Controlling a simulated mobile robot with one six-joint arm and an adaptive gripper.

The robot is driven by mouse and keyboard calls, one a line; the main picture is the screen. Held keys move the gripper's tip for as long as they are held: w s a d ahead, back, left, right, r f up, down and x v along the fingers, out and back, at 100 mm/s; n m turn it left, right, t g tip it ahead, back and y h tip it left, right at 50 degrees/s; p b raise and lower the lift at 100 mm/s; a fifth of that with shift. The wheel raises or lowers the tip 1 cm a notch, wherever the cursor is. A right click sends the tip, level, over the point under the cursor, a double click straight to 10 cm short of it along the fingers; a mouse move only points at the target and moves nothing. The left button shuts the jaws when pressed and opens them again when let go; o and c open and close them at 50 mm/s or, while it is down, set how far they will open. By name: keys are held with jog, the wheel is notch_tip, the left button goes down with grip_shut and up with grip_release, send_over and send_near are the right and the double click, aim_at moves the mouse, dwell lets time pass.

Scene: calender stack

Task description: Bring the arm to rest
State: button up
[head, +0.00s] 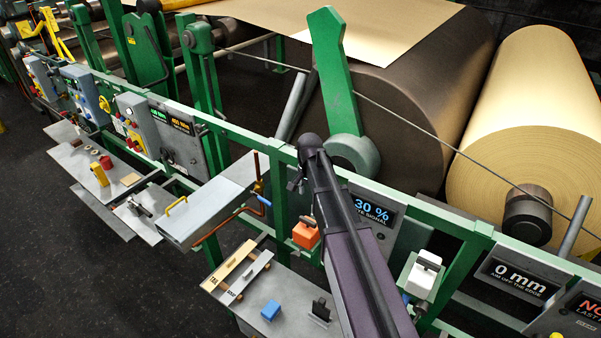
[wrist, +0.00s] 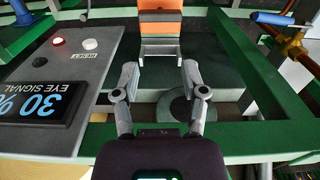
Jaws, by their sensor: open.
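My arm (head: 350,240) reaches up from the lower edge of the head view to the green rail of the machine. My gripper (wrist: 162,75) is open in the wrist view, with its two grey fingers apart and nothing between them. Beyond the fingertips is an orange block (wrist: 161,22) with a grey metal bracket below it; the fingers look clear of it. In the head view an orange box (head: 306,234) hangs on the frame just left of my arm. The gripper itself is mostly hidden behind my arm there.
An eye signal panel (head: 370,210) reading 30 % is right of my arm; it also shows in the wrist view (wrist: 45,100). A white device (head: 424,273) stands further right. A grey shelf (head: 250,312) with a blue block (head: 271,310) lies below left. Large rolls (head: 410,100) fill the back.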

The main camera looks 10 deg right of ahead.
jog(key=s+f+n+b, duration=0.4)
jog(key=s+f+b, duration=0.5)
jog(key=f+b, duration=0.3)
jog(key=s+f+n+b, duration=0.4)
jog(key=s+f+b, duration=0.6)
jog(key=f+b, duration=0.3)
jog(key=shift+s+f, duration=0.2)
jog(key=shift+s, duration=0.05)
jog(key=shift+a, duration=0.1)
dwell(1.1)
